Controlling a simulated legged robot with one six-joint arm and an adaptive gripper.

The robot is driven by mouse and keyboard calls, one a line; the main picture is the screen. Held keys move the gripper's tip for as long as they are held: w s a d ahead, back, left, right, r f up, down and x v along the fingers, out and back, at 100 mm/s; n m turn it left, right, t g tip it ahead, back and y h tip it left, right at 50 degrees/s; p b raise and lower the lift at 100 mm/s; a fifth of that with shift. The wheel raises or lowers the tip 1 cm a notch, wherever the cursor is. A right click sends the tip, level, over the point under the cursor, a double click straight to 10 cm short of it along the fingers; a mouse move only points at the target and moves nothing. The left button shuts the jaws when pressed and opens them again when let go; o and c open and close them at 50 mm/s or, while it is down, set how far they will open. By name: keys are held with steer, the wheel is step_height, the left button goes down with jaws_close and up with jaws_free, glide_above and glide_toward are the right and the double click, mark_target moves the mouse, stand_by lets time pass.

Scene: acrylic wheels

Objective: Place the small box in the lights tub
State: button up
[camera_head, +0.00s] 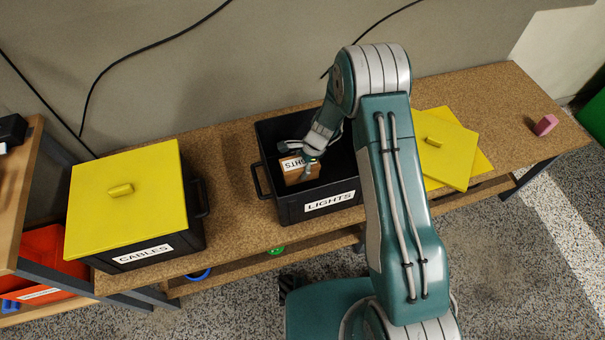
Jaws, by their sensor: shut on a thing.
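The small box (296,176) is brown with a white label that reads in part "GHTS". It is at or just inside the opening of the lights tub (290,210), a black open tub with a "LIGHTS" label on its front. My gripper (305,165) is shut on the box, at the tub's left half. I cannot tell whether the box touches the tub's floor. My arm hides the right part of the tub.
The black cables tub (150,252) with its yellow lid (125,198) stands at the left. Another yellow lid (440,148) lies right of my arm. A pink block (545,125) sits at the bench's right end. The bench (232,215) is clear between the tubs.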

steer(key=shift+a+f, duration=0.15)
steer(key=shift+f, duration=2.05)
steer(key=o, duration=1.1)
steer(key=v, duration=1.2)
steer(key=shift+r, duration=0.15)
